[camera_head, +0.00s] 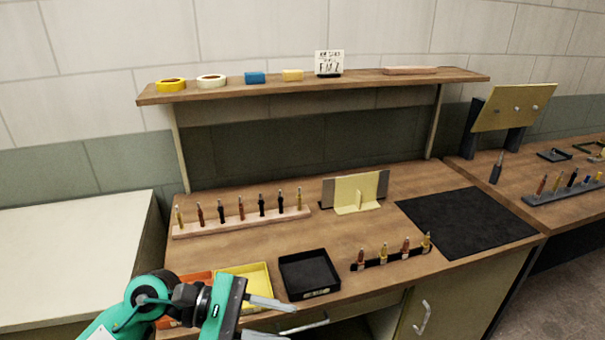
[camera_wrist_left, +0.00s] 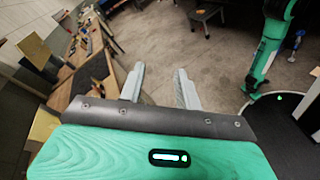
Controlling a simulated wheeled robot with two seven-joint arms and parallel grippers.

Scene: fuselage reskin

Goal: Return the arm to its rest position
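My left arm comes in at the bottom left of the head view, in front of the bench. Its left gripper (camera_head: 268,318) is held low by the bench's front edge, beside the yellow tray. In the left wrist view the two light fingers of the left gripper (camera_wrist_left: 158,86) stand apart with only the floor showing between them, so it is open and empty. My right gripper shows in neither view.
The wooden bench (camera_head: 330,232) holds a yellow tray (camera_head: 262,275), a black tray (camera_head: 309,273), a long tool rack (camera_head: 243,224), a short black rack (camera_head: 391,259), a panel stand (camera_head: 355,190) and a black mat (camera_head: 467,222). A shelf (camera_head: 360,82) spans above. A white-topped counter (camera_head: 75,250) stands left.

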